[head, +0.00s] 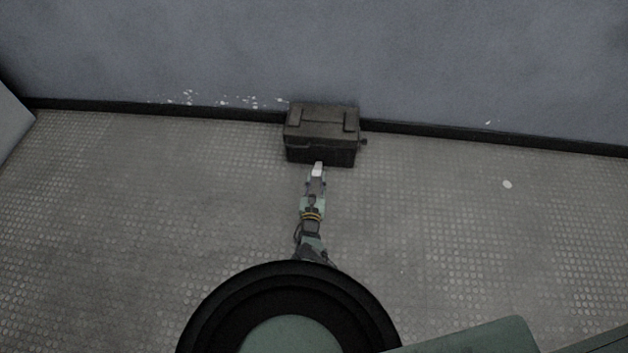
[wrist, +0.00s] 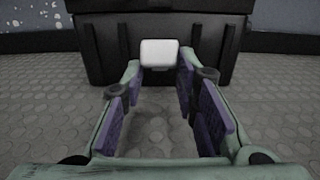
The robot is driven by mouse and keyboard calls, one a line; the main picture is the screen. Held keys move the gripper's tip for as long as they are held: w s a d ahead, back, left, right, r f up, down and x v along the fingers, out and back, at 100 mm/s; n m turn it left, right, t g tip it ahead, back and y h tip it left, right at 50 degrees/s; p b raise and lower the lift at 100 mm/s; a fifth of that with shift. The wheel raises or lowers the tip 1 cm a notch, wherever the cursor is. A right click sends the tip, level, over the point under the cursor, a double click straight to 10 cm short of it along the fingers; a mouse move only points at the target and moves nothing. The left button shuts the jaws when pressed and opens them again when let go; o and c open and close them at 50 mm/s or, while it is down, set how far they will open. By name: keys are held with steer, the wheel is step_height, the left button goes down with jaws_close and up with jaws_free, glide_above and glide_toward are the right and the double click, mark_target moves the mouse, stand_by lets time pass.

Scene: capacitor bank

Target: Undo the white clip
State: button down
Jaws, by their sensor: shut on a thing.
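The white clip (wrist: 159,54) sits at the front of a dark box, between the tips of my gripper's fingers in the wrist view. It also shows in the head view (head: 318,169) as a small white block at the box's front face. My gripper (wrist: 160,72) is shut on the clip; it also shows in the head view (head: 317,180), reaching to the box from the near side. The dark box (head: 321,123) stands on the floor against the wall; its front (wrist: 103,68) fills the top of the wrist view. How the clip joins the box is hidden.
A grey wall (head: 420,60) with a dark skirting (head: 480,137) runs behind the box. A small white spot (head: 507,184) lies on the floor to the right. A pale panel edge (head: 12,122) shows at far left.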

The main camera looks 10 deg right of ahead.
steer(key=shift+f, duration=0.25)
steer(key=c, duration=1.6)
jaws_free()
steer(key=o, duration=0.4)
steer(key=shift+r, duration=0.1)
steer(key=shift+c, duration=0.2)
